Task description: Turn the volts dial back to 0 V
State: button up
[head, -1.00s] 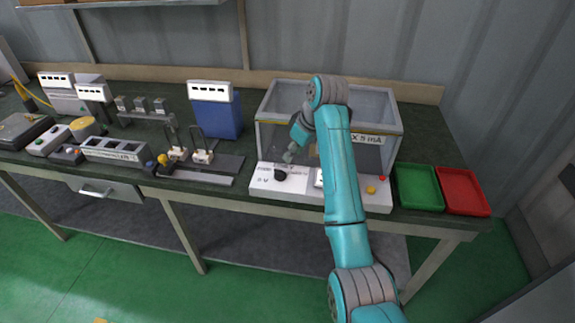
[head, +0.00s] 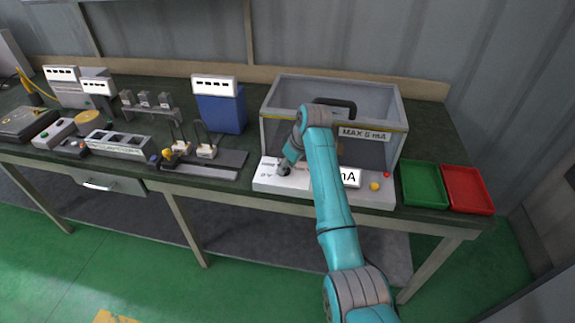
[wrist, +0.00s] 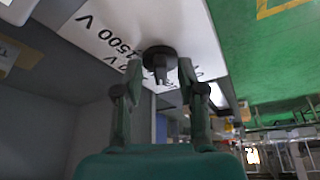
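The volts dial (wrist: 158,58) is a round black knob with a narrow grip on a white panel (wrist: 110,25). The wrist view shows "1500 V" and other, partly hidden markings around it. My gripper (wrist: 160,72) is open, with one finger on each side of the dial's grip in that view. Gaps show between the fingers and the grip, and nothing is held. In the head view my gripper (head: 285,168) is down at the left part of the white front panel (head: 265,183) and covers most of the dial. The dial's exact setting is not readable.
A clear-walled box (head: 385,90) marked "MAX 5 mA" stands behind the panel. A yellow button (head: 375,187) and a red one (head: 387,175) sit at its right. Green (head: 422,205) and red (head: 467,208) trays lie further right. A sliding apparatus (head: 205,165) stands left.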

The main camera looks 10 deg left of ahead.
grip_shut()
dwell(0.3)
jog(key=n, duration=0.1)
jog(key=n+g, duration=0.1)
jog(key=n, duration=0.1)
jog(key=shift+w+d+n+y, duration=0.1)
jog(key=shift+w+n+y, duration=0.1)
jog(key=shift+n+y, duration=0.1)
jog(key=shift+w+n+g, duration=0.2)
jog(key=shift+n+g, duration=0.7)
jog(key=shift+n, duration=1)
